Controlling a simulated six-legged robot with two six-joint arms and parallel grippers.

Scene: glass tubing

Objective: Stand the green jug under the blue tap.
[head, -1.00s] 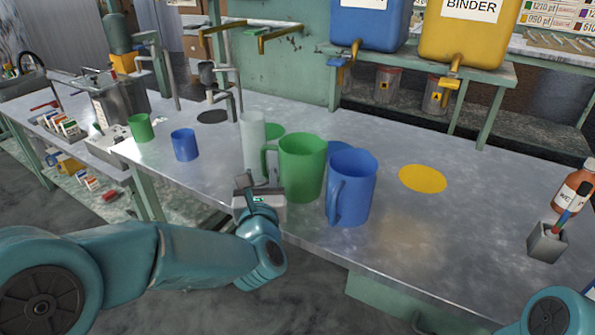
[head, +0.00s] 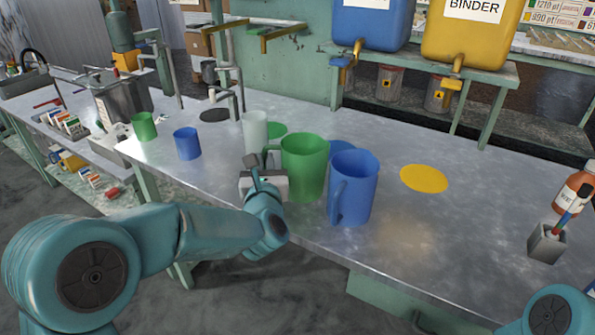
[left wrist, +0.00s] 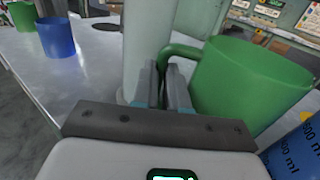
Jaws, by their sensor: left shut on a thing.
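The large green jug (head: 306,170) stands upright on the metal bench, its handle on the left. My left gripper (head: 266,170) is left of it, shut on the handle; in the left wrist view the fingers (left wrist: 165,88) close around the handle of the green jug (left wrist: 245,85). The blue tap (head: 341,70) hangs from the blue tank (head: 371,22) at the back. A blue disc (head: 342,149) on the bench is partly hidden behind the jugs. My right gripper is out of view.
A large blue jug (head: 355,185) stands close right of the green one. A pale cylinder (head: 254,133) stands close behind my left gripper. A yellow disc (head: 424,178) lies on clear bench to the right. Small green (head: 144,127) and blue cups (head: 187,144) stand left.

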